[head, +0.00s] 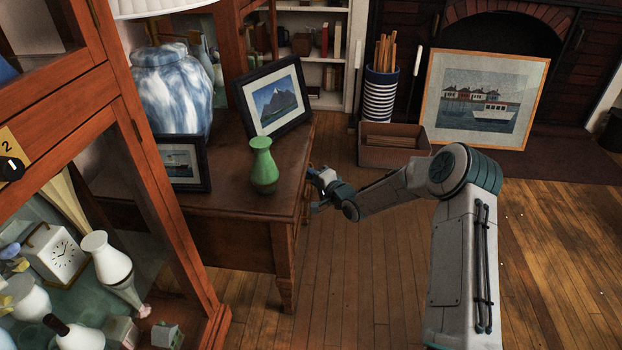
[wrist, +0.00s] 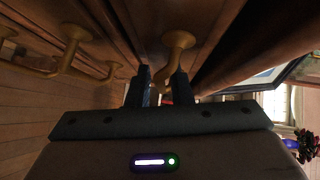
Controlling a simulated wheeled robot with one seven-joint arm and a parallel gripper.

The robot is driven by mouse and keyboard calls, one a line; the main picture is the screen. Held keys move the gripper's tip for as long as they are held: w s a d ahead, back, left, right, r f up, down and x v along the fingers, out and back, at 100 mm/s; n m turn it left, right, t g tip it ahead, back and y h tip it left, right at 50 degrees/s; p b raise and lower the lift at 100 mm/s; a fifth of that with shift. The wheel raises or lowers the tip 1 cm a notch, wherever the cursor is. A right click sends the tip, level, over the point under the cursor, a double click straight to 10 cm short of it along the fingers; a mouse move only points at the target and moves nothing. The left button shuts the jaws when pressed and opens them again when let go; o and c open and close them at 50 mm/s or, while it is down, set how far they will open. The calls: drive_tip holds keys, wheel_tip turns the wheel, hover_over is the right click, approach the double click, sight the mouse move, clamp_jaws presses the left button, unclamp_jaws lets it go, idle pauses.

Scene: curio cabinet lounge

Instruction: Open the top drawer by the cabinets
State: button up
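The brown wooden cabinet (head: 232,235) stands left of centre in the head view, its drawer side turned right, away from that camera. In the wrist view, a brass drawer handle (wrist: 178,41) curves down between my fingers, on the drawer front nearest the dark tabletop edge. My gripper (wrist: 163,80) has its two fingers a small gap apart, seemingly closed around this handle; the fingers partly hide the contact. In the head view my gripper (head: 318,185) is at the cabinet's right side, just below its top. The drawer front is too hidden to tell how far it is out.
More brass handles (wrist: 72,40) show at left in the wrist view. A green vase (head: 263,167), framed pictures (head: 273,100) and a blue-white jar (head: 172,85) stand on the cabinet. A brown box (head: 394,148) lies on the floor beyond my arm.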

clamp_jaws()
drive_tip(key=shift+d, duration=0.1)
